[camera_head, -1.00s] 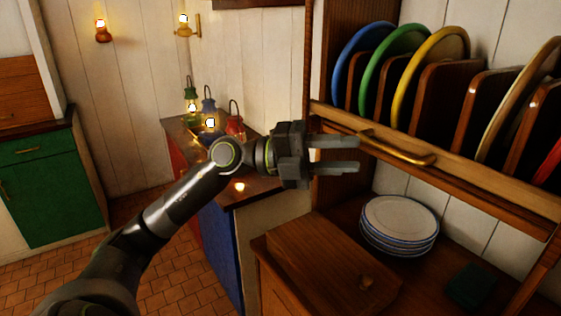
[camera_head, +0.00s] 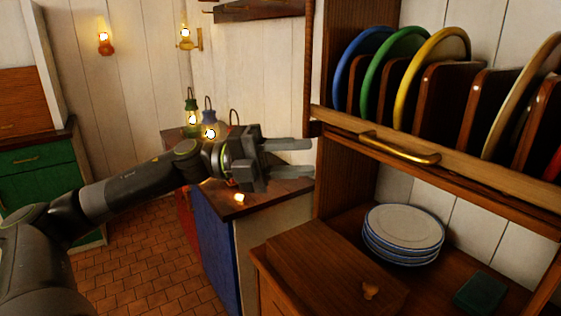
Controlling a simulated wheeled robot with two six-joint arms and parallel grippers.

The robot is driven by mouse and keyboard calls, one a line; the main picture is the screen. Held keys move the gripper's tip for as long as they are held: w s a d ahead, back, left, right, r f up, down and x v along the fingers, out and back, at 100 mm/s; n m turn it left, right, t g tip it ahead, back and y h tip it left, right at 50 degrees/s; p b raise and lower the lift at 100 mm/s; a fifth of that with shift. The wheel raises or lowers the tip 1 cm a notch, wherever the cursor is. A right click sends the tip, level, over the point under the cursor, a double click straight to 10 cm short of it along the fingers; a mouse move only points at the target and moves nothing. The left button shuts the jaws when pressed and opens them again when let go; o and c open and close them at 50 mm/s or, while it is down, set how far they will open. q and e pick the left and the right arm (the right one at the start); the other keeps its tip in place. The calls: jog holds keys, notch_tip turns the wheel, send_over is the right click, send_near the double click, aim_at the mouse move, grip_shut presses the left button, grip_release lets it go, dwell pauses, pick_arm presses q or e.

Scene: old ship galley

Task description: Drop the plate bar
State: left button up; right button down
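The plate bar (camera_head: 468,170) is a wooden rail across the front of the plate rack at the right, with a brass handle (camera_head: 398,149) on it. It runs in front of the lower edges of the upright plates: a blue plate (camera_head: 346,72), a green plate (camera_head: 370,82) and a yellow plate (camera_head: 408,85), plus a tan-edged plate (camera_head: 515,95). My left gripper (camera_head: 312,158) is open and empty, pointing right, just left of the rack's left post and apart from the handle. My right gripper is not in view.
A stack of white plates (camera_head: 404,230) stands on the lower shelf, beside a wooden box (camera_head: 330,270) and a dark green block (camera_head: 480,292). Lit lanterns (camera_head: 209,128) stand on the counter behind my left arm. Wooden dividers (camera_head: 440,100) separate the plates.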

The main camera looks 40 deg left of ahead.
pick_arm(q)
jog(key=shift+v, duration=1.2)
